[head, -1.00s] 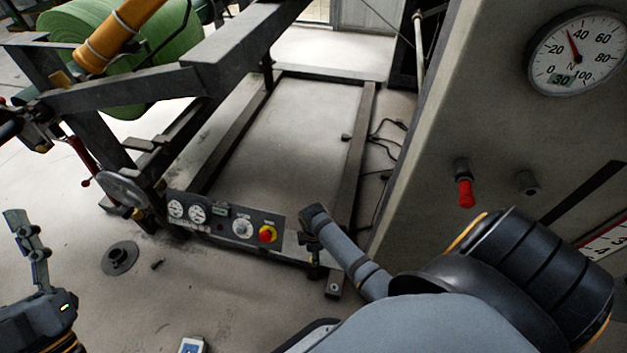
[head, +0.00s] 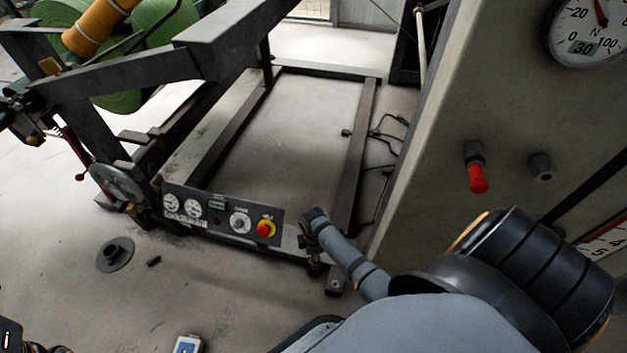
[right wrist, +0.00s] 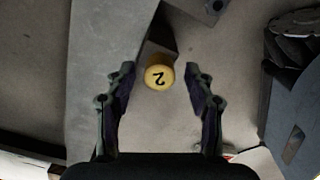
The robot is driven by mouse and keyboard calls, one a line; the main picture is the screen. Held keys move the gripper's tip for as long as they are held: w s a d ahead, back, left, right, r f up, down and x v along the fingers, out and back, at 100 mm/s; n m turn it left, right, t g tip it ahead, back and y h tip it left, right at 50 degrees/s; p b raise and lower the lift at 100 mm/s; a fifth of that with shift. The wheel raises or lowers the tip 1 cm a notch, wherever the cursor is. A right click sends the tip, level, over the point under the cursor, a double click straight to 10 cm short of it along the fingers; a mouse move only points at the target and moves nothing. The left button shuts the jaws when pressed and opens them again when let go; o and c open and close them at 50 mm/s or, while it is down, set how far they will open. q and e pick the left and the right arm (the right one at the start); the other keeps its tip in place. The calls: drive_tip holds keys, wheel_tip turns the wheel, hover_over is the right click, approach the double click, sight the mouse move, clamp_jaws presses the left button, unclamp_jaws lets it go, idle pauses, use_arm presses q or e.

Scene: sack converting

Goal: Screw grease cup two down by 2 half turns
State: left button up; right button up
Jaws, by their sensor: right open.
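Grease cup two is a round yellow cap marked "2" (right wrist: 157,78), seen in the right wrist view. It lies between the fingertips of my right gripper (right wrist: 159,84). The fingers are open, with a gap on each side of the cap. A dark block shows behind the cap, beside a grey beam. In the head view my right arm reaches down beside the control panel, and I cannot make out the cup there. Only a piece of my left gripper's housing (head: 8,338) shows at the lower left corner; its fingers are out of the picture.
A control panel (head: 222,215) with dials and a red button stands on the machine frame's near side. A large grey panel (head: 505,95) with a gauge and red-tipped fitting (head: 477,176) stands at right. A round dark base (head: 115,254) lies on the floor.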

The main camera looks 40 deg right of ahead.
clamp_jaws()
drive_tip(key=shift+r, duration=0.1)
idle(0.3)
